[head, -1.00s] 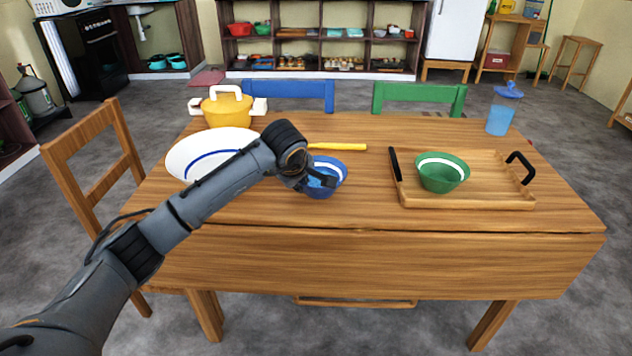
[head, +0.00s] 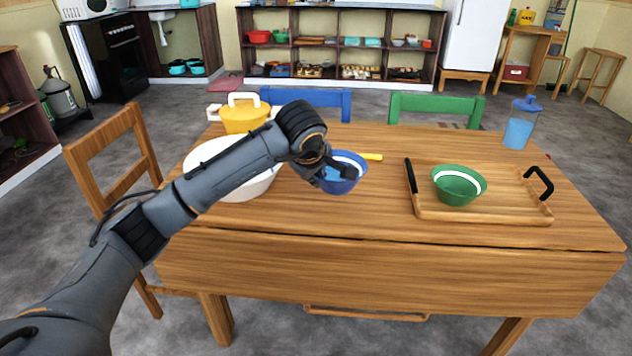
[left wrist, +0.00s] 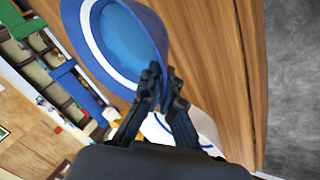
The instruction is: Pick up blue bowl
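The blue bowl (head: 347,158) has a white band inside its rim and shows near the middle of the head view. My left gripper (head: 335,172) is shut on the near side of its rim and holds it a little above the table. In the left wrist view the blue bowl (left wrist: 115,45) fills the upper middle, with both fingers (left wrist: 162,84) closed at its edge. The wrist hides part of the bowl in the head view. My right gripper is not in view.
The wooden table (head: 400,225) bears a large white bowl (head: 262,185), a yellow pot (head: 245,117), a yellow utensil (head: 372,157) and a tray (head: 480,217) with a green bowl (head: 459,192). A blue-lidded container (head: 520,130) stands far right. The table's front middle is clear.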

